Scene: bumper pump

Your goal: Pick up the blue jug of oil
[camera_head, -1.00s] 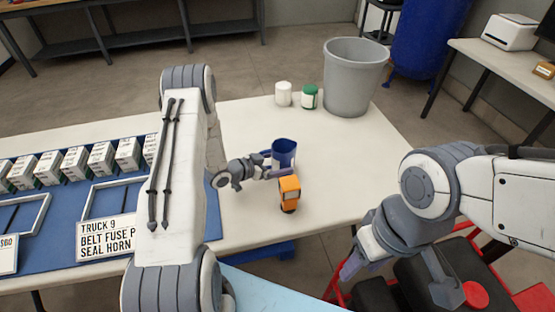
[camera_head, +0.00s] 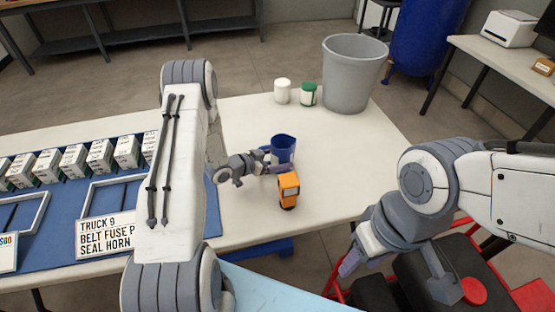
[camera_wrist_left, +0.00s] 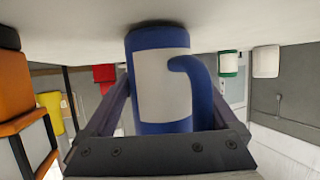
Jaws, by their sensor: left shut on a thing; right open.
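The blue jug (camera_head: 283,146) stands upright on the white table, right of the middle of the blue mat's edge. In the left wrist view the jug (camera_wrist_left: 158,115) shows a pale label and a blue handle, and appears upside down between the fingers. My left gripper (camera_head: 272,158) reaches it from the left, low on the table, and is shut on the jug. My right gripper (camera_head: 395,275) is open and empty, off the table's right front side, above a black and red item.
An orange device (camera_head: 288,190) stands just in front of the jug. A blue mat (camera_head: 60,198) with several boxes lies left. The table's right middle is clear.

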